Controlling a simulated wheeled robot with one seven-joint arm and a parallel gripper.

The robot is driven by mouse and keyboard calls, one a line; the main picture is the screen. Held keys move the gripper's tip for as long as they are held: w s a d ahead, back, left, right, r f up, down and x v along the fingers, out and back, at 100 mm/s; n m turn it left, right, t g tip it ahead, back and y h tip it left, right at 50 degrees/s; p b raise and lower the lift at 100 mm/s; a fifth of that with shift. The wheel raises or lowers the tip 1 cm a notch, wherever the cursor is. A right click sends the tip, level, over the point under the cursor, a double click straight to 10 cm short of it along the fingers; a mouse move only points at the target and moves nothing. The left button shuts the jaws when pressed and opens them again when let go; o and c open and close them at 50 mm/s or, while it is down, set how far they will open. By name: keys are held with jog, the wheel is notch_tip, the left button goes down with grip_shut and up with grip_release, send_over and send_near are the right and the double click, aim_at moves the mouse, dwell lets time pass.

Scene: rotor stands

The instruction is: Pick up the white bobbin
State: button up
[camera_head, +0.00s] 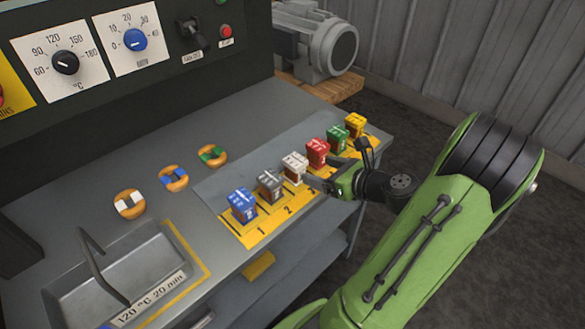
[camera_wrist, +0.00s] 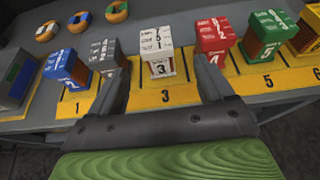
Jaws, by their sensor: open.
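The white bobbin (camera_head: 295,168) stands in the row of bobbins on the bench, between a grey one and a red one. In the wrist view the white bobbin (camera_wrist: 158,55) stands upright at the yellow slot marked 3, ahead of my gripper and between the lines of its two fingers. My gripper (camera_wrist: 164,82) is open and empty, with the fingers on either side and short of the bobbin. In the head view my gripper (camera_head: 325,183) is at the bench's front edge; its fingertips are small and partly unclear there.
The grey bobbin (camera_wrist: 102,52) is close on the left and the red bobbin (camera_wrist: 214,42) close on the right. Blue (camera_head: 242,204), green (camera_head: 335,138) and yellow (camera_head: 355,124) bobbins stand farther along. Ring-shaped parts (camera_head: 173,178) lie behind, and a sink (camera_head: 115,270) is at left.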

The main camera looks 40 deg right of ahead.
aim_at(304, 166)
jog(key=x, duration=0.3)
jog(key=b+x, duration=0.1)
jog(key=x, duration=0.2)
jog(key=shift+d+f, duration=0.15)
jog(key=shift+f, duration=0.15)
jog(key=b+x, duration=0.1)
jog(key=x, duration=0.2)
jog(key=b+x, duration=0.1)
jog(key=x, duration=0.1)
jog(key=shift+a+b, duration=0.35)
jog(key=shift+a, duration=0.05)
jog(key=shift+w, duration=0.4)
jog(key=shift+r, duration=0.1)
jog(key=c, duration=1.3)
